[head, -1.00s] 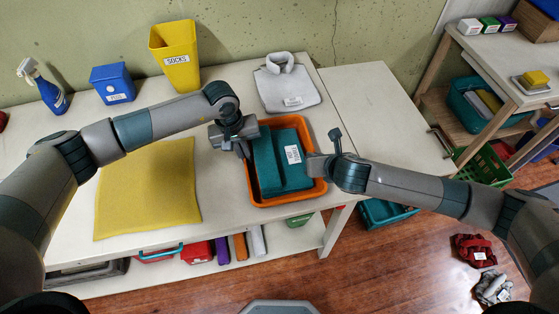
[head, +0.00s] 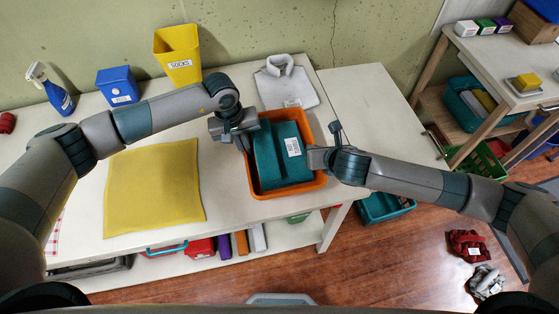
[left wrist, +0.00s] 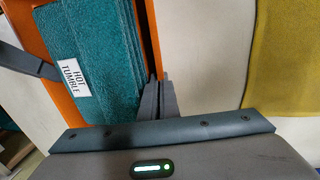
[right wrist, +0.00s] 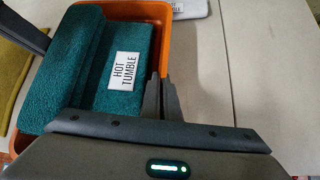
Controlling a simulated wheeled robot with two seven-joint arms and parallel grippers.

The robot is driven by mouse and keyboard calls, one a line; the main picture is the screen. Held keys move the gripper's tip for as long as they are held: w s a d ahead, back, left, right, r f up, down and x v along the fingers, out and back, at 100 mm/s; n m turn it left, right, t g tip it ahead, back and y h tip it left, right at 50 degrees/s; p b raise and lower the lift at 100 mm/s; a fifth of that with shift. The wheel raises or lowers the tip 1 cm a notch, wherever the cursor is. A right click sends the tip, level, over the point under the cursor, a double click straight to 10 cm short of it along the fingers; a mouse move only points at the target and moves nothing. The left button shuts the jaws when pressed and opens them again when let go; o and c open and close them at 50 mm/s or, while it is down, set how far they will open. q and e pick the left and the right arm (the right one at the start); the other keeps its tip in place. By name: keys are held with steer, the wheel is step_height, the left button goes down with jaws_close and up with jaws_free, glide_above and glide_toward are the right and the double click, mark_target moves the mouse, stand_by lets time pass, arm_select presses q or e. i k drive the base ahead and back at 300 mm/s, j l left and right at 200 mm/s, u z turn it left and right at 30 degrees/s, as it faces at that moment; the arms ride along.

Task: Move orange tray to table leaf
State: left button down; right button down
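The orange tray (head: 316,190) holds folded teal cloths (head: 268,160) with a "HOT TUMBLE" label. It is at the right part of the main table top, left of the seam; whether it touches the table is unclear. The table leaf (head: 370,95) is the pale section right of the seam. My left gripper (head: 245,147) is shut on the tray's left rim, and my right gripper (head: 313,159) is shut on its right rim. The rim runs between close-set fingers in the left wrist view (left wrist: 157,92) and the right wrist view (right wrist: 161,92).
A folded grey shirt (head: 287,85) lies behind the tray. A yellow mat (head: 155,190) lies to its left. A yellow "SOCKS" bin (head: 179,55), blue box (head: 118,88) and spray bottle (head: 52,90) stand along the wall. The visible leaf is mostly bare. A shelf unit (head: 480,70) stands right.

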mark_target(377, 115)
steer(key=i+l, duration=0.15)
steer(key=l, duration=0.2)
steer(key=i+l, duration=0.15)
steer(key=l, duration=0.2)
steer(key=i+l, duration=0.15)
steer(key=l, duration=0.25)
steer(key=i+l, duration=0.15)
steer(key=l, duration=0.2)
steer(key=i+l, duration=0.15)
steer(key=l, duration=0.2)
